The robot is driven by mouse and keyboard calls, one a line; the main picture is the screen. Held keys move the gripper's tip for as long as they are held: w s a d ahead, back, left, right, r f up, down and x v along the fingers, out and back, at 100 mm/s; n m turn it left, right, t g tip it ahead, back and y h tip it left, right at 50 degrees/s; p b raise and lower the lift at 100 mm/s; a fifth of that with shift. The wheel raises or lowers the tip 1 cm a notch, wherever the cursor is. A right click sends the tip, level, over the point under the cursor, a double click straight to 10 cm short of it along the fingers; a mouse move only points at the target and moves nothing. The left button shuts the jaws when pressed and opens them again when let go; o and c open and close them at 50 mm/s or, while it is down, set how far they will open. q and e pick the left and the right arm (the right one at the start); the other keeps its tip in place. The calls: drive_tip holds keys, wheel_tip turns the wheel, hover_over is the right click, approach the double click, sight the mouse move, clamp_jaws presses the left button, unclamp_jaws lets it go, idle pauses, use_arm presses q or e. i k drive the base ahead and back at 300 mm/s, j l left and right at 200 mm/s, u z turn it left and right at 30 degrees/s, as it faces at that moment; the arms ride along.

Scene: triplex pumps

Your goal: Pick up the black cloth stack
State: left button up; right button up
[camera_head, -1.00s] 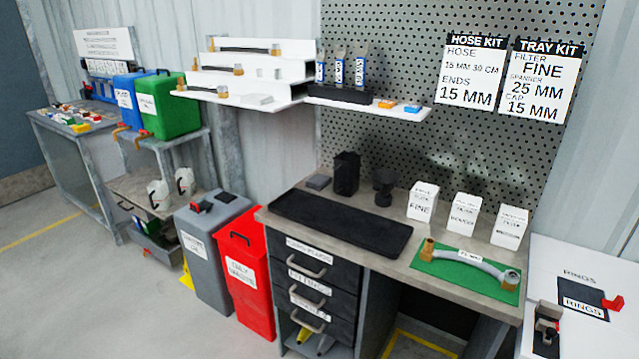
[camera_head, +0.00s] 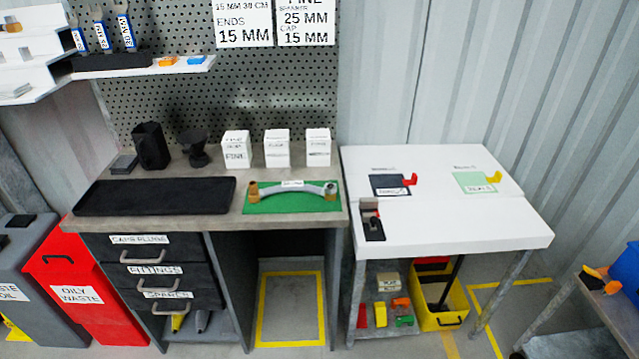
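A small flat dark stack (camera_head: 122,165), which looks like the black cloth stack, lies at the back left of the grey workbench (camera_head: 215,212). It is behind the long black tray (camera_head: 155,196) and just left of a tall black holder (camera_head: 151,146). It is small in the view, so its separate layers cannot be told. Neither of my grippers is in view.
Right of the holder stand a black funnel-like piece (camera_head: 194,146) and white boxes (camera_head: 277,149). A grey hose lies on a green mat (camera_head: 292,207). A white table (camera_head: 445,222) stands to the right. Red (camera_head: 85,285) and grey bins stand at left.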

sight(125, 165)
drive_tip(key=i+j, duration=0.1)
drive_tip(key=j, duration=0.3)
drive_tip(key=i+j+z, duration=0.1)
drive_tip(key=j, duration=0.3)
drive_tip(key=i+j, duration=0.15)
drive_tip(key=j, duration=0.3)
